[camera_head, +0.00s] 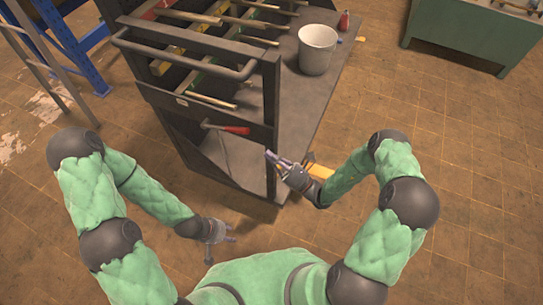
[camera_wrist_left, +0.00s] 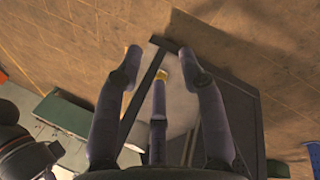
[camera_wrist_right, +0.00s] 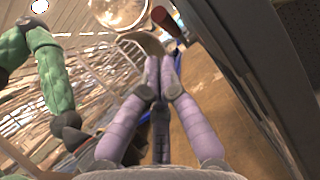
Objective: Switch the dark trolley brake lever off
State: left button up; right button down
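The dark trolley (camera_head: 262,115) stands in the upper middle of the head view. Its brake lever has a red grip (camera_head: 236,130) and sticks out sideways from the trolley's near end, below the bent push handle. The red grip also shows at the top of the right wrist view (camera_wrist_right: 166,20). My right gripper (camera_head: 273,158) is beside the trolley's near corner post, right of and below the lever in the head view, apart from it. Its fingertips meet in the right wrist view (camera_wrist_right: 160,72), with nothing seen between them. My left gripper (camera_head: 228,239) hangs low before the trolley, fingers spread and empty (camera_wrist_left: 162,65).
A white bucket (camera_head: 318,48) and a small red bottle (camera_head: 344,20) stand on the trolley's deck. Rods lie across its rack. A green bench (camera_head: 470,35) is at the upper right and a blue rack (camera_head: 75,45) at the upper left. The tiled floor to the right is clear.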

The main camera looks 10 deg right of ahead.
pick_arm(q)
jog(key=shift+c, duration=0.3)
